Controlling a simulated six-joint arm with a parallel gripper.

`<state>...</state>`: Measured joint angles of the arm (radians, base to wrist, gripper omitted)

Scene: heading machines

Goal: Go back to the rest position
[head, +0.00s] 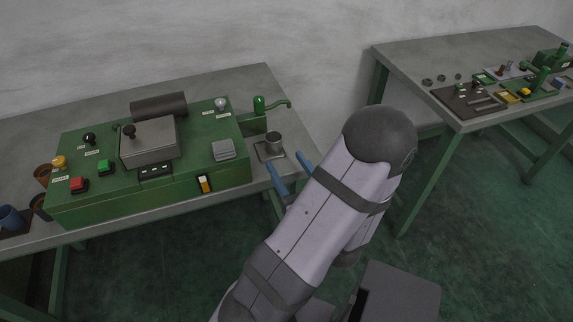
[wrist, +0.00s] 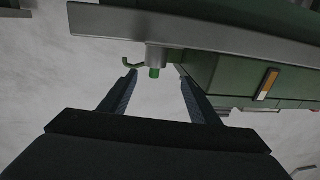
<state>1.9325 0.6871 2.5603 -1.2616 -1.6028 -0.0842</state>
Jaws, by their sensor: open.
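My gripper (head: 290,171) is in front of the right end of the near bench, with its two blue fingers apart and nothing seen between them. A small metal cup (head: 273,140) stands upright on a plate beyond the fingertips, apart from them. In the wrist view my gripper (wrist: 157,74) is open, and the cup (wrist: 156,54) appears beyond the gap between the fingers. The green machine (head: 208,178) stands on the bench to the left of my gripper. The rest position itself is not marked in either view.
A green tap (head: 260,106) with a side spout stands behind the cup. The near bench (head: 240,82) has its front edge close to my fingers. A second bench (head: 440,60) with small parts stands at the right. Open floor (head: 480,210) lies below it.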

